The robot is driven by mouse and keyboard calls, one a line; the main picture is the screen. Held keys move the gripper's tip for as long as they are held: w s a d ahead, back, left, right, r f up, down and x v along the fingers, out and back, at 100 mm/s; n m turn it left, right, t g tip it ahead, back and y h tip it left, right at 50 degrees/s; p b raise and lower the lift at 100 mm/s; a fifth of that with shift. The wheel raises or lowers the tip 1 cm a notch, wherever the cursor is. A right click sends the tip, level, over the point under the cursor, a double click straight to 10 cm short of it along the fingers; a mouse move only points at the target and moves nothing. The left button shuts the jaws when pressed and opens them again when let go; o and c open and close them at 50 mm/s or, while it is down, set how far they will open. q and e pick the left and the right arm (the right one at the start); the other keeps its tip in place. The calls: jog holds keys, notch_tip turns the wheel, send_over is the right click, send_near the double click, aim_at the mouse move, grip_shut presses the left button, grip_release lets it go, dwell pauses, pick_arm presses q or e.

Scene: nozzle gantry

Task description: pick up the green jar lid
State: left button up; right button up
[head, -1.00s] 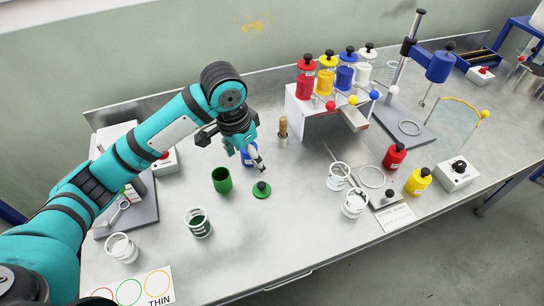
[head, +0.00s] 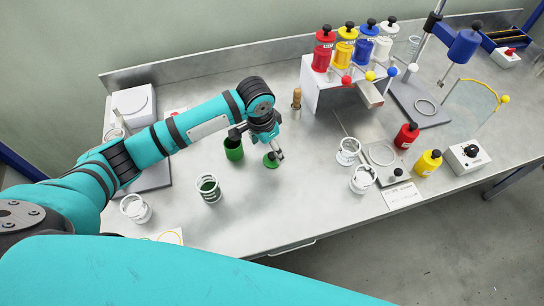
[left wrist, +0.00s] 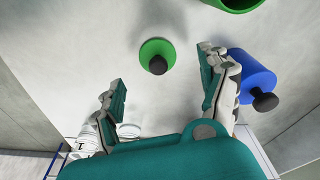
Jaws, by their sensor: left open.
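The green jar lid (head: 267,161) is a flat disc with a black knob. It lies on the metal bench, partly covered by my left gripper in the head view. My left gripper (head: 277,157) is open and empty, its fingers pointing down close by the lid. In the left wrist view the lid (left wrist: 157,45) lies beyond the open fingertips of the left gripper (left wrist: 167,72), sideways between them, knob toward me. I cannot tell how high the fingertips are above it. The open green jar (head: 234,152) stands left of the lid. My right gripper is out of view.
A blue jar (left wrist: 250,75) with a black knob is close beside the right finger in the wrist view. A glass with green content (head: 209,190) stands nearer the front. Bench right of the lid is clear up to white-rimmed glasses (head: 348,150).

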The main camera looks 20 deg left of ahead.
aim_at(272, 155)
pick_arm(q)
jog(key=f, duration=0.1)
jog(key=f+p, duration=0.1)
jog(key=f, duration=0.3)
jog(key=shift+w+d, duration=0.3)
jog(key=shift+d, duration=0.1)
jog(key=shift+c, duration=0.3)
jog(key=c, duration=0.8)
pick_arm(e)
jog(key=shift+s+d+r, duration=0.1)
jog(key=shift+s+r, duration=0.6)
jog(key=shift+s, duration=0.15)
